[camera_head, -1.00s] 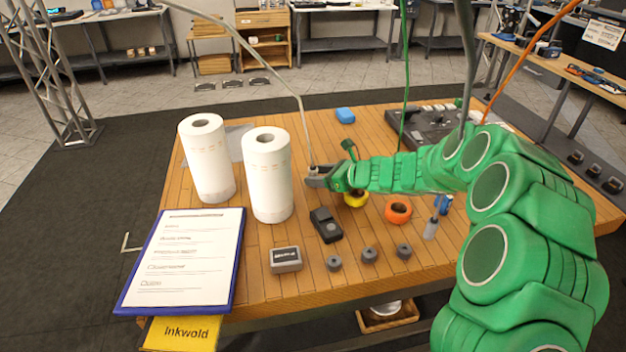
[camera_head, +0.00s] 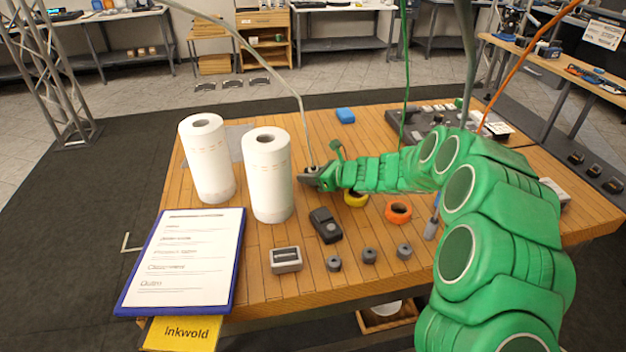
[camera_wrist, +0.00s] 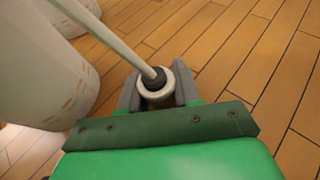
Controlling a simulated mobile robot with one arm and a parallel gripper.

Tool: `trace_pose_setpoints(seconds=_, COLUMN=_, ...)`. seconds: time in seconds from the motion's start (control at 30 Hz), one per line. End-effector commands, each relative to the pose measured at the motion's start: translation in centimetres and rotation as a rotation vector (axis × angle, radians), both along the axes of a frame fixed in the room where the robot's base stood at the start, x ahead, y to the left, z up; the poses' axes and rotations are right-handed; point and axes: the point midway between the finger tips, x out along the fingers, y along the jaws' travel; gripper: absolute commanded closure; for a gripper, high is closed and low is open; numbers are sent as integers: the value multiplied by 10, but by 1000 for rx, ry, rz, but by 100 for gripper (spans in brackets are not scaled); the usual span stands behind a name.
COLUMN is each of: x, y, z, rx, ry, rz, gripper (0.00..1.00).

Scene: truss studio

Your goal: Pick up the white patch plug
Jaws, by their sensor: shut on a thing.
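The white patch plug (camera_wrist: 157,92) shows in the wrist view as a pale round body with a dark collar and a whitish cable coming out of its top. My gripper (camera_wrist: 158,92) is shut on it, with one grey finger on each side. In the head view my gripper (camera_head: 309,178) is over the wooden table, right of the nearer paper roll. The pale cable (camera_head: 285,85) rises from it to the upper left. The plug's lower end is hidden, so I cannot tell whether it touches the table.
Two white paper rolls (camera_head: 268,185) stand just left of my gripper. A clipboard (camera_head: 187,258), a grey box (camera_head: 286,260), a dark device (camera_head: 325,225) and tape rolls (camera_head: 398,211) lie nearer. A green cable (camera_head: 404,90) and an orange cable (camera_head: 520,60) hang at right.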

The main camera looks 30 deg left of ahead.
Motion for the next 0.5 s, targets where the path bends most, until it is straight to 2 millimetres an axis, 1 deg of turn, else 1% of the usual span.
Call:
trace_pose_setpoints(seconds=0.17, x=0, y=0, z=1, rx=0, ry=0, rz=0, gripper=98)
trace_pose_setpoints(seconds=0.27, x=0, y=0, z=4, rx=0, ry=-1, rz=0, gripper=98)
trace_pose_setpoints(seconds=0.37, x=0, y=0, z=13, rx=1, ry=-1, rz=0, gripper=98)
trace_pose_setpoints(seconds=0.5, x=0, y=-1, z=35, rx=2, ry=-3, rz=0, gripper=98)
